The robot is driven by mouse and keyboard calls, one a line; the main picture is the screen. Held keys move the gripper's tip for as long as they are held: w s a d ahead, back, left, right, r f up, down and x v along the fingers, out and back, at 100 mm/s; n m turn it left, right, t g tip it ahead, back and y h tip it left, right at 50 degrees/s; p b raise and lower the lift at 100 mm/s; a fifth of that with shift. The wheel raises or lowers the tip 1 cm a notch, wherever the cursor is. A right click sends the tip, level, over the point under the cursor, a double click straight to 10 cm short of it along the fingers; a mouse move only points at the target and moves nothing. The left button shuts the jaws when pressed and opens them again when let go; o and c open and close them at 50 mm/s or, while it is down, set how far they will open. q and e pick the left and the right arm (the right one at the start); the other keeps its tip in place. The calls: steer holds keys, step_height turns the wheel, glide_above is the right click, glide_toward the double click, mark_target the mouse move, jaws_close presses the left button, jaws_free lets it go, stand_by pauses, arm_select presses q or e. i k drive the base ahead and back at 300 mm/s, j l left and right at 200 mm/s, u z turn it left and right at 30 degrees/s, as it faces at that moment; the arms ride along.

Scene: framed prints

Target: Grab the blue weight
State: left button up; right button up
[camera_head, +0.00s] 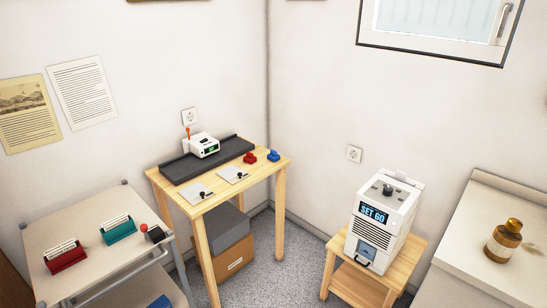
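The blue weight (273,156) is small and knobbed. It sits on the wooden table (268,175) near its right corner, just right of a similar red weight (250,158). Neither of my grippers shows in the head view, and nothing touches the blue weight.
A dark track with a white device (204,145) lies along the table's back, with two white plates in front. A cart (82,220) with card boxes stands at left. A white machine reading "SET 60" (384,220) sits on a stool. A brown bottle (503,240) stands on the right counter.

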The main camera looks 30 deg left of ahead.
mark_target(272, 156)
steer(key=i+u, duration=0.1)
steer(key=u, duration=0.8)
steer(key=i+u, duration=0.15)
steer(key=u, duration=0.3)
steer(key=i+l+u, duration=0.25)
steer(key=u, duration=0.15)
steer(key=i+l+u, duration=0.45)
steer(key=i+l, duration=0.2)
steer(key=l, duration=0.15)
steer(key=i+l+u, duration=0.15)
steer(key=i+l, duration=0.15)
steer(key=l, duration=0.15)
